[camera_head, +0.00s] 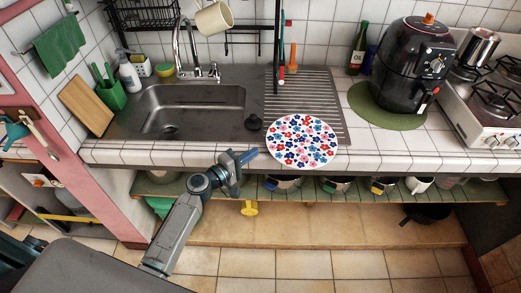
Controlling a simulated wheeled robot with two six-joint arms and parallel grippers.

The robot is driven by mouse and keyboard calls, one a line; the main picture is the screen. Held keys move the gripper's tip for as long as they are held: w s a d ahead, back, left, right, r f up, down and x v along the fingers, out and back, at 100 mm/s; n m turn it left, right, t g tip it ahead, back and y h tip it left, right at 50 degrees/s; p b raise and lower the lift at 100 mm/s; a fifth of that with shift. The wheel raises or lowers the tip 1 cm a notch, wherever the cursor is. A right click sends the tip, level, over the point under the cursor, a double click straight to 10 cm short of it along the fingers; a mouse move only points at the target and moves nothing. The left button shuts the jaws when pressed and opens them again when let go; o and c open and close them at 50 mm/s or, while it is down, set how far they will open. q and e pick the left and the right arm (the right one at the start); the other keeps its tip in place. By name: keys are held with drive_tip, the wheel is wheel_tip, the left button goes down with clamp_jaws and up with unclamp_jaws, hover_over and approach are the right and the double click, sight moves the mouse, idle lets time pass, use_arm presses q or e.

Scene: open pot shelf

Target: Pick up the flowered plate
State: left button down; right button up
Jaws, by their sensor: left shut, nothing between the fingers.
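The flowered plate (301,141) is round and white with red, pink and blue flowers. It lies at the front edge of the tiled counter, just right of the sink, partly over the ribbed drainboard. My left gripper (252,154) is shut and empty. In the picture its tip is just left of the plate's left rim, in front of the counter edge. I cannot tell whether it touches the plate. My right gripper is not in view.
The metal sink (193,108) is at left, with a black stopper (253,122) beside the plate. A black air fryer (411,65) stands on a green mat (385,110) at right. Below the counter edge is an open shelf (300,190) with several pots. The floor in front is clear.

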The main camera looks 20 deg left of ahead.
sight(274, 155)
use_arm(q)
drive_tip(key=d, duration=0.1)
drive_tip(key=d+p, duration=0.1)
drive_tip(key=d, duration=0.1)
drive_tip(key=shift+w+d, duration=0.1)
drive_tip(key=shift+w, duration=0.15)
drive_tip(key=shift+f, duration=0.1)
drive_tip(key=shift+w+d+b, duration=0.2)
drive_tip(key=shift+w+d, duration=0.05)
drive_tip(key=shift+d, duration=0.7)
drive_tip(key=shift+w+d+b, duration=0.2)
drive_tip(key=shift+w+d, duration=0.05)
drive_tip(key=shift+d, duration=0.65)
drive_tip(key=shift+a, duration=0.2)
